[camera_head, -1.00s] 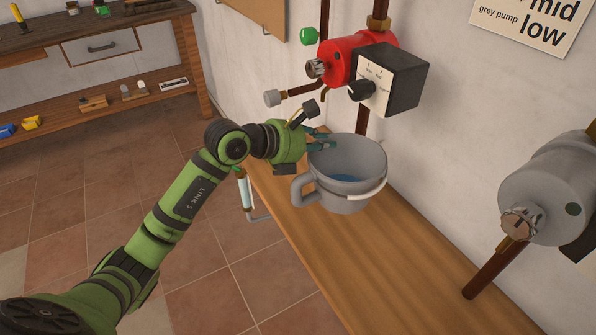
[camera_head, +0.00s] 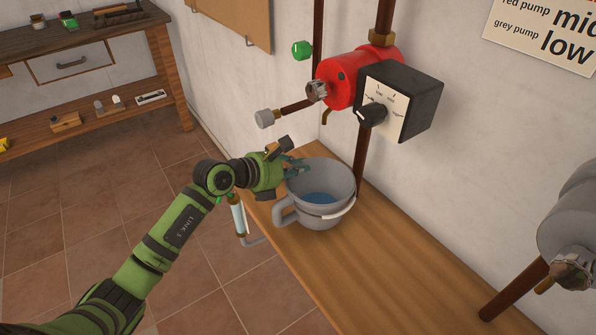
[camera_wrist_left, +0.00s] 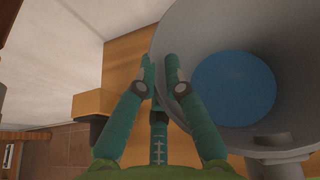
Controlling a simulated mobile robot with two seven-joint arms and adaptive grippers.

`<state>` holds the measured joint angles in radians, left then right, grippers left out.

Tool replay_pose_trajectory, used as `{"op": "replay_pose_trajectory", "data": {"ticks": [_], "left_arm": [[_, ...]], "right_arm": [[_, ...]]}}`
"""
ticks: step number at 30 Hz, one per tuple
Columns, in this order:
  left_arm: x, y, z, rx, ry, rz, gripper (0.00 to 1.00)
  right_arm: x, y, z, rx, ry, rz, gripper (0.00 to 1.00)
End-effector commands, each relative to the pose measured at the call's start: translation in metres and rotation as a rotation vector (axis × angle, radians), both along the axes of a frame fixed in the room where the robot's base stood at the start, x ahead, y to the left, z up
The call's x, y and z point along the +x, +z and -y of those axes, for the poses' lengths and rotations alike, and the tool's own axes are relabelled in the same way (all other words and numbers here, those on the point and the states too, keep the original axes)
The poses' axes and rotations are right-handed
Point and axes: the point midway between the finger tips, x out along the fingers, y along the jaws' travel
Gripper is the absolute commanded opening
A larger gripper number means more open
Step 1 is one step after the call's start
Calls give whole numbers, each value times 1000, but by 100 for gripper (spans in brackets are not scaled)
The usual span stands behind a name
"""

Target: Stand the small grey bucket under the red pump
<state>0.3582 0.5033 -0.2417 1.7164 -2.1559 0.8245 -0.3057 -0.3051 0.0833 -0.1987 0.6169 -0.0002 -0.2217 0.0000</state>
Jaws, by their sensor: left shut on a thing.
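The small grey bucket (camera_head: 316,207) is upright with blue inside its bottom, a side handle on the left and a pale bail along its front rim. It is at the wooden bench (camera_head: 385,262); whether it touches the top, I cannot tell. My left gripper (camera_head: 300,167) is shut on the bucket's rim at its far left. In the left wrist view the fingers (camera_wrist_left: 162,72) pinch the rim of the bucket (camera_wrist_left: 205,45). The red pump (camera_head: 345,80) is on the wall above and behind the bucket, with a short spout (camera_head: 327,118). My right gripper is out of view.
A black box with a dial (camera_head: 400,100) sits on the red pump's right. A grey pump (camera_head: 570,225) and a brown pipe (camera_head: 515,288) stand at the right. The bench front is clear. A workbench (camera_head: 90,60) stands at the back left.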

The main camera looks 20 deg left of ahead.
Motion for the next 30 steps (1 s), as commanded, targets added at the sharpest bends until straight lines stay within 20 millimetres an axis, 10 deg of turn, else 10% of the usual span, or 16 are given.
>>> {"op": "replay_pose_trajectory", "data": {"ticks": [16, 18, 30], "left_arm": [[0, -20, 0, -3, 0, 4, 0], [0, -19, 0, -1, 0, 2, 35], [0, -13, 0, -2, 0, 3, 35]], "right_arm": [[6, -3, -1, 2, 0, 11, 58], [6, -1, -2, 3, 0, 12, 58], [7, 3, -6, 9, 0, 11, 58]]}}
